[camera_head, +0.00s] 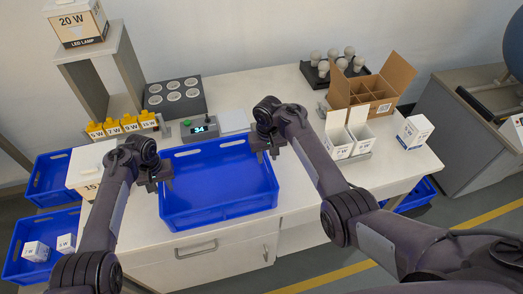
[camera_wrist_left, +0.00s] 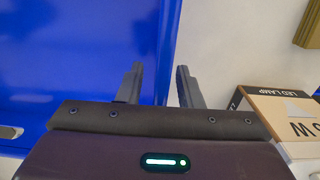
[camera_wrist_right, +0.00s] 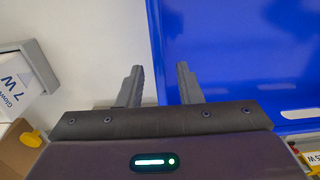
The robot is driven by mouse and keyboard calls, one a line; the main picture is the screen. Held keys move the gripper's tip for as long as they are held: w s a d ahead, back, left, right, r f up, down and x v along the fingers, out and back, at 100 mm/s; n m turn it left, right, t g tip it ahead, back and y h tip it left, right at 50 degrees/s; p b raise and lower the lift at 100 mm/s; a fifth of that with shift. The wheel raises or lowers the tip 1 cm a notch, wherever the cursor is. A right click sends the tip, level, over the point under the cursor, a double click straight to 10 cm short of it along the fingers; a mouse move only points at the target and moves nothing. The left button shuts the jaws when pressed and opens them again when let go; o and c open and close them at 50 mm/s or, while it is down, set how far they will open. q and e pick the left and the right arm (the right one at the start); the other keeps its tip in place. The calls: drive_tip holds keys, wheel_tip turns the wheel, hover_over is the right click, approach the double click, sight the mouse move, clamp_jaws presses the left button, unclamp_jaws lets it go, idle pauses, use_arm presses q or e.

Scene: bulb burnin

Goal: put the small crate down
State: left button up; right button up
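The small blue crate (camera_head: 218,203) is empty and level at the front of the white table, between my two grippers. I cannot tell whether its whole base touches the tabletop. My left gripper (camera_head: 160,183) is at the crate's left wall. In the left wrist view its fingers (camera_wrist_left: 157,85) are apart, with the crate's edge (camera_wrist_left: 172,40) running between them. My right gripper (camera_head: 268,153) is at the crate's right wall. In the right wrist view its fingers (camera_wrist_right: 160,85) are apart, with the crate's edge (camera_wrist_right: 155,40) between them.
A small device with a display (camera_head: 200,127) and a grey holder (camera_head: 175,96) stand behind the crate. A cardboard box (camera_head: 372,88) and white boxes (camera_head: 348,138) stand to the right. Blue crates (camera_head: 42,245) are at lower left.

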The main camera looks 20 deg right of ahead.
use_arm(q)
wheel_tip(320, 180, up, 10)
drive_tip(key=shift+s+r, duration=0.1)
drive_tip(key=shift+r, duration=0.3)
use_arm(e)
drive_tip(key=shift+r, duration=0.15)
use_arm(q)
drive_tip(key=shift+r, duration=0.1)
use_arm(e)
wheel_tip(320, 180, up, 7)
drive_tip(key=shift+r, duration=0.15)
